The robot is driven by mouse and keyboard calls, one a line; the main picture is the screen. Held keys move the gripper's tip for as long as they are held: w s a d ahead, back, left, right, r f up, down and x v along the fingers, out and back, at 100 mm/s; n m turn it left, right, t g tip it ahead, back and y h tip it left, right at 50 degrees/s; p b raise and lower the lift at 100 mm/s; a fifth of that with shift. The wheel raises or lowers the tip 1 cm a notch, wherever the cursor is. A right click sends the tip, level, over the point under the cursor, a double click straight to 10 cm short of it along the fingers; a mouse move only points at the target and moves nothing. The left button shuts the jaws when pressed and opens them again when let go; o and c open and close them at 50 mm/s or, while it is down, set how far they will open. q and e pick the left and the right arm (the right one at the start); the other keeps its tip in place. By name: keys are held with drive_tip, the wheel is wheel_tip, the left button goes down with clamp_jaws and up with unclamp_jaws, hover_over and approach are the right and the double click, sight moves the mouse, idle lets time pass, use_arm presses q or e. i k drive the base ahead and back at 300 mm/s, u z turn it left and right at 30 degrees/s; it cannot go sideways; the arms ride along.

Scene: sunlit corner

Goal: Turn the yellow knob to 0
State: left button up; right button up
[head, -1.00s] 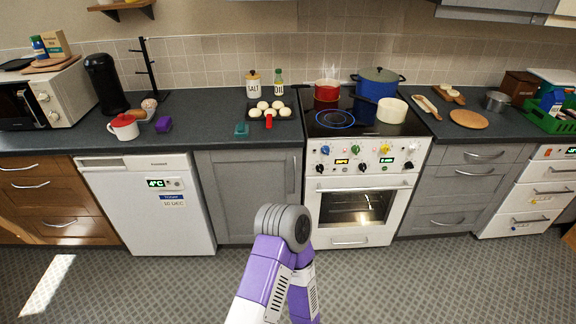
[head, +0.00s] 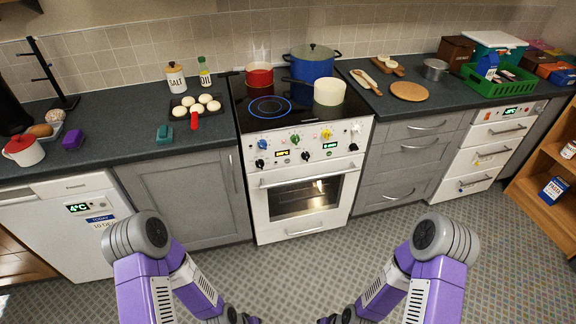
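The yellow knob (head: 326,134) is on the upper row of the front panel of the white stove (head: 250,205), right of the middle. It is small, and its pointer and marks are too small to read. Beside it on the panel are a blue knob (head: 262,144) and a green knob (head: 295,139). Black knobs and two small displays are below. Both of my arms show at the bottom of the head view, well apart from the stove.
The hob holds a red pot (head: 259,76), a blue pot (head: 312,66) and a cream pot (head: 329,92). A blue ring (head: 269,106) glows at its front left. A tray of white balls (head: 180,107) stands left. The floor (head: 310,262) before the stove is clear.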

sight(326, 134)
drive_tip(key=k, duration=0.35)
drive_tip(key=u, duration=0.55)
drive_tip(key=i, duration=1.25)
drive_tip(key=z, duration=0.2)
